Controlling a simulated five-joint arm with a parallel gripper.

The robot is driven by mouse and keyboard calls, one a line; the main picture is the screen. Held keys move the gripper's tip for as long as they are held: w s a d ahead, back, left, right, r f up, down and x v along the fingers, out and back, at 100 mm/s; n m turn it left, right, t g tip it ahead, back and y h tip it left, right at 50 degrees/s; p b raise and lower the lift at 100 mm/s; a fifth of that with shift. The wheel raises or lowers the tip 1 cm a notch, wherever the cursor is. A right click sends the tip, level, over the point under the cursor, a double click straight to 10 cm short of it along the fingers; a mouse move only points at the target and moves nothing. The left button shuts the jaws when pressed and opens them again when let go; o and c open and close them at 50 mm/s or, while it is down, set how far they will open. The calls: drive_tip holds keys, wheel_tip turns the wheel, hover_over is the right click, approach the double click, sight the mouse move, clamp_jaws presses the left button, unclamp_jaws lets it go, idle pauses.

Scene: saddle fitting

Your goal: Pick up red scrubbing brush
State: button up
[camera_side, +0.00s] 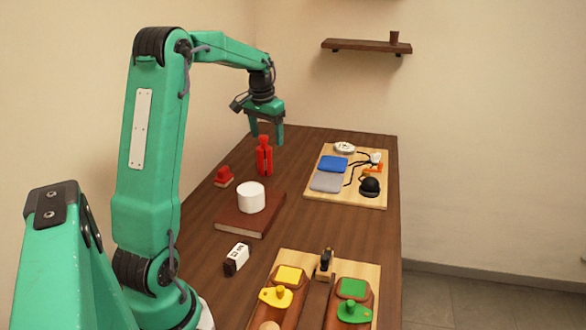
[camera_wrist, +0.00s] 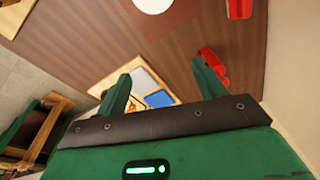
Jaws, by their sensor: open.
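The red scrubbing brush appears to be the small red block-like thing (camera_side: 224,177) with a paler lower edge, on the left side of the table. In the wrist view a red thing at the top edge, partly cut off, looks like the same brush (camera_wrist: 240,8). My gripper (camera_side: 267,135) is open and empty, pointing down beyond the brush and to its right in the side view. It hangs above or behind an upright red figure-like object (camera_side: 264,160). In the wrist view both fingers of my gripper (camera_wrist: 160,72) are apart, with the red figure (camera_wrist: 213,66) beside one finger.
A white cylinder (camera_side: 251,197) stands on a brown book-like slab (camera_side: 238,226). A black-and-white block (camera_side: 236,259) lies nearer. A far board (camera_side: 376,200) holds blue and grey pads and other items. A near board (camera_side: 372,270) holds yellow and green pieces. The table's middle is clear.

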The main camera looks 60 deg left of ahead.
drive_tip(key=s+a+f+n, duration=0.1)
drive_tip(key=a+f, duration=0.2)
drive_tip(key=a, duration=0.3)
drive_tip(key=s+a+f, duration=0.2)
drive_tip(key=a+f, duration=0.2)
drive_tip(key=a, duration=0.1)
drive_tip(key=n+g+h, duration=0.1)
drive_tip(key=n, duration=0.1)
hover_over(223, 168)
wheel_tip(223, 168, down, 7)
drive_tip(key=shift+s+d, duration=0.1)
drive_tip(key=shift+s, duration=0.05)
drive_tip(key=shift+f, duration=3.85)
drive_tip(key=c, duration=1.1)
drive_tip(key=shift+r, duration=0.15)
